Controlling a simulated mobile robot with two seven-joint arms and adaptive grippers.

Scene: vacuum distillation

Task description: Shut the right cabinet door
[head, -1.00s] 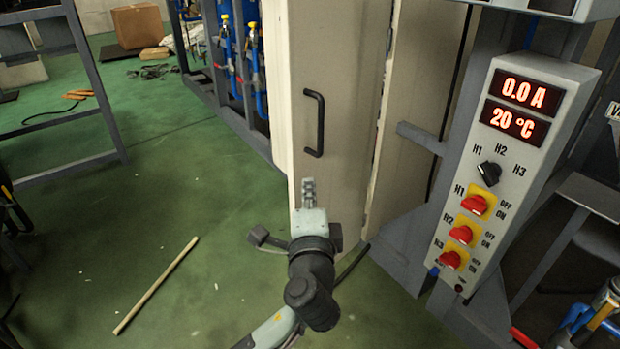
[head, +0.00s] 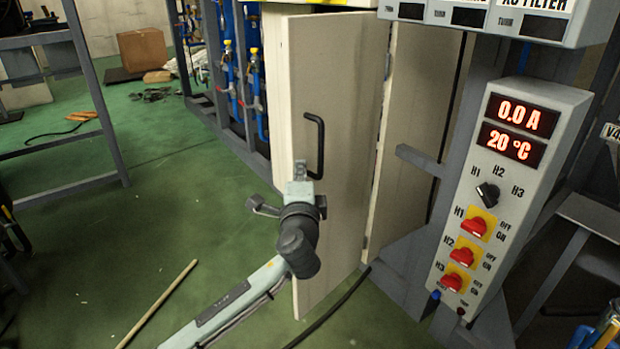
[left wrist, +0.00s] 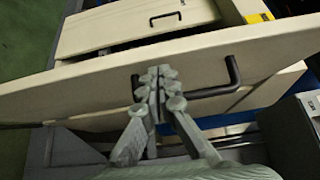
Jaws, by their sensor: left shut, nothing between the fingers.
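The cream cabinet door (head: 352,110) stands swung open in the middle of the head view, with a black bar handle (head: 321,150) on its face. My left gripper (head: 300,166) is in front of this door, beside the handle's lower end, with its fingers shut and empty. In the left wrist view, the closed fingertips (left wrist: 156,76) overlap the handle (left wrist: 212,91) near its left end, against the door panel (left wrist: 70,92). I cannot tell whether they touch it. My right gripper is not in view.
Another cream panel (head: 408,130) stands behind the door. A control box (head: 508,190) with red switches is on the right. A wooden stick (head: 160,302) lies on the green floor. A second handled panel (left wrist: 120,26) shows in the left wrist view.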

